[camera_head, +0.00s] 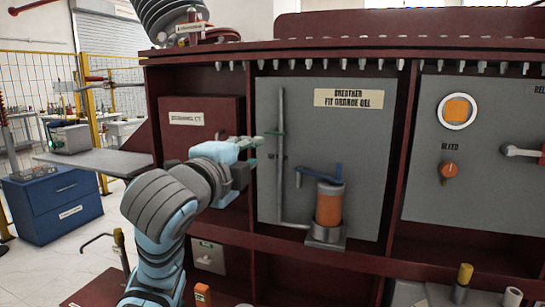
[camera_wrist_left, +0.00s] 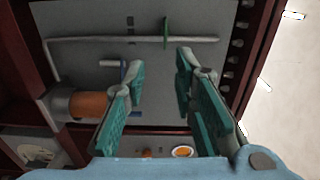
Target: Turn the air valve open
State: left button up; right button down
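A grey vertical pipe (camera_head: 280,180) runs down the panel labelled as a breather, with a small green handle (camera_head: 274,132) across its upper part. The pipe lies sideways in the left wrist view, where the green handle (camera_wrist_left: 165,32) crosses it. A blue lever (camera_head: 318,172) sits on top of an orange cylinder (camera_head: 329,205) to the pipe's right. I cannot tell for sure which part is the air valve. My left gripper (camera_head: 260,147) is just in front of the panel near the green handle. Its fingers (camera_wrist_left: 160,68) are spread, with nothing between them. My right gripper is not in view.
The right panel (camera_head: 478,110) carries an orange round window (camera_head: 457,110), an orange bleed knob (camera_head: 449,170) and a grey handle (camera_head: 522,151). A dark red ledge (camera_head: 370,260) runs below the panels. A blue cabinet (camera_head: 55,205) stands at far left.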

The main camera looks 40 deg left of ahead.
aim_at(274, 134)
pick_arm(q)
jog(key=p+x, duration=0.2)
jog(key=x, duration=0.2)
jog(key=p+x, duration=0.3)
jog(key=x, duration=0.2)
jog(key=r+p+x, duration=0.1)
jog(key=p+x, duration=0.2)
jog(key=x, duration=0.2)
jog(key=shift+w+a, duration=0.1)
jog(key=shift+w, duration=0.1)
jog(key=shift+s+a, duration=0.1)
grip_shut()
